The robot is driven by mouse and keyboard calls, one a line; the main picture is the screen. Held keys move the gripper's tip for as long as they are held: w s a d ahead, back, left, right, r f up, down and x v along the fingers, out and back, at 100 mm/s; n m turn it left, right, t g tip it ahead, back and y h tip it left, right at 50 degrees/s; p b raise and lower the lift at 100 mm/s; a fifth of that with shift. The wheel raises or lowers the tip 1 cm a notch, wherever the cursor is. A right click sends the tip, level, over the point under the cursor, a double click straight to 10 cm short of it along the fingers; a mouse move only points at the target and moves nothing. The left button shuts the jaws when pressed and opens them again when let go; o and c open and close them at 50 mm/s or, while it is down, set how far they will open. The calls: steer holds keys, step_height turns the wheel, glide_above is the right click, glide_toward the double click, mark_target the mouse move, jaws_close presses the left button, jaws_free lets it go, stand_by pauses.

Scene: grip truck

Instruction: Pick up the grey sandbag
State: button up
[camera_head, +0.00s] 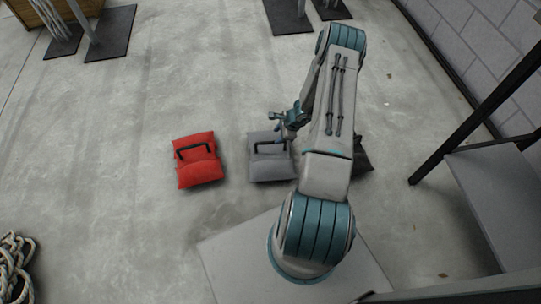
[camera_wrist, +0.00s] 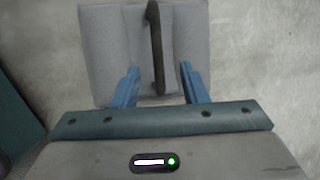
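The grey sandbag (camera_head: 268,168) lies on the concrete floor in the middle of the head view, with a dark handle across its top. In the wrist view the grey sandbag (camera_wrist: 103,45) fills the upper middle, and its dark handle (camera_wrist: 156,45) runs up and down the picture. My gripper (camera_wrist: 158,72) is open, with one blue finger on each side of the handle's near end. In the head view my gripper (camera_head: 277,120) is partly seen over the far edge of the sandbag. I cannot tell how high the fingers are above it.
A red sandbag (camera_head: 198,161) lies to the left, apart from the grey one. A black sandbag (camera_head: 361,157) is partly hidden behind my arm on the right. Coiled rope (camera_head: 14,265) lies at lower left. A dark-framed shelf (camera_head: 497,180) stands at right.

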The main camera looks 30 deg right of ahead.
mark_target(271, 142)
steer(key=b+x, duration=0.1)
steer(key=x, duration=0.4)
steer(key=shift+w+a+f, duration=0.1)
steer(key=shift+a+f, duration=0.05)
steer(key=shift+f, duration=0.1)
steer(key=shift+b+x, duration=1.4)
steer(key=shift+x, duration=1.05)
steer(key=shift+a+f+b, duration=0.1)
steer(key=shift+f+b, duration=0.15)
steer(key=shift+b, duration=0.1)
steer(key=shift+s, duration=0.2)
jaws_close()
steer(key=shift+s+a, duration=0.1)
steer(key=shift+r, duration=0.1)
